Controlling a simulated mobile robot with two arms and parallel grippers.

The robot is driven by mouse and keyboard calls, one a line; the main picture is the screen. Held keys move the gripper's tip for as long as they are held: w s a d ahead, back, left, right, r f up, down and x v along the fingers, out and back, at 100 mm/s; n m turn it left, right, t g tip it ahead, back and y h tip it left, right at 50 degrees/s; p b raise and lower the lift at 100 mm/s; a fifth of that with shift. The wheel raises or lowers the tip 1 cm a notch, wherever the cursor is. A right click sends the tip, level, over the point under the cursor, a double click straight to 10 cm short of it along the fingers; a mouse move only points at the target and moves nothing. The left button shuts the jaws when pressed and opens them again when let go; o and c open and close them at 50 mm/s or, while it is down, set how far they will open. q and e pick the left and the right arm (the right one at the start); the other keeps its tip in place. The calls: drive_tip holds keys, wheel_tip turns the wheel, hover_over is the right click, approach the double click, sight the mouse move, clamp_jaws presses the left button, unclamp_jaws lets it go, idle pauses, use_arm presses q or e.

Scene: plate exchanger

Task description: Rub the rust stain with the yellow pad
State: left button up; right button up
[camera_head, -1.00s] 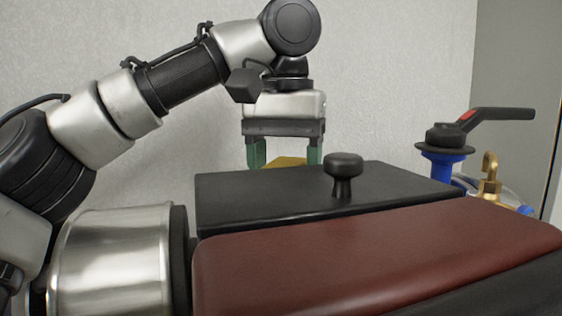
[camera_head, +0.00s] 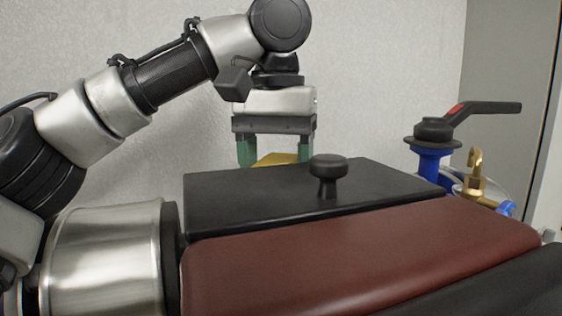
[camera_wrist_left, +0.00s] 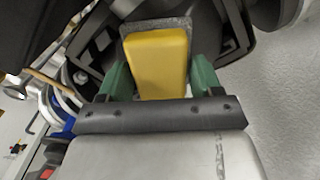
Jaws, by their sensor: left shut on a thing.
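The yellow pad (camera_head: 279,159) is between the green fingers of my left gripper (camera_head: 276,152), behind the black box with a round knob. The box hides the pad's lower part in the head view. In the left wrist view, the pad (camera_wrist_left: 160,62) is a yellow block with a grey layer at its far end, and the green fingers of my left gripper (camera_wrist_left: 160,80) are shut on its two sides. I cannot see the rust stain in either view. My right gripper is not in view.
The black box (camera_head: 240,199) with its knob (camera_head: 329,170) and a dark red slab (camera_head: 350,255) fill the foreground. A blue valve with a black handle (camera_head: 485,108) and a brass fitting (camera_head: 474,175) stand at right. A pale wall (camera_head: 385,60) is behind.

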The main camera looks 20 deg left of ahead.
use_arm(q)
drive_tip(key=shift+w+a+f, duration=0.1)
drive_tip(key=shift+w+a, duration=0.45)
drive_tip(key=shift+w, duration=0.25)
drive_tip(key=shift+w+a+r, duration=0.1)
drive_tip(key=shift+w+a, duration=0.5)
drive_tip(key=shift+w, duration=0.2)
drive_tip(key=shift+w+a+f, duration=0.1)
drive_tip(key=shift+w+a, duration=0.45)
drive_tip(key=shift+w, duration=0.25)
drive_tip(key=shift+d, duration=0.1)
drive_tip(key=shift+s+d+f, duration=0.1)
drive_tip(key=shift+s+d, duration=0.6)
drive_tip(key=shift+s, duration=0.3)
drive_tip(key=shift+s+d+f, duration=0.1)
drive_tip(key=shift+s+d, duration=0.6)
drive_tip(key=shift+s, duration=0.25)
drive_tip(key=shift+s+d+r, duration=0.1)
drive_tip(key=shift+s+d, duration=0.35)
drive_tip(key=shift+s, duration=0.35)
drive_tip(key=shift+s+d+r, duration=0.1)
drive_tip(key=shift+s+d, duration=0.35)
drive_tip(key=shift+s, duration=0.35)
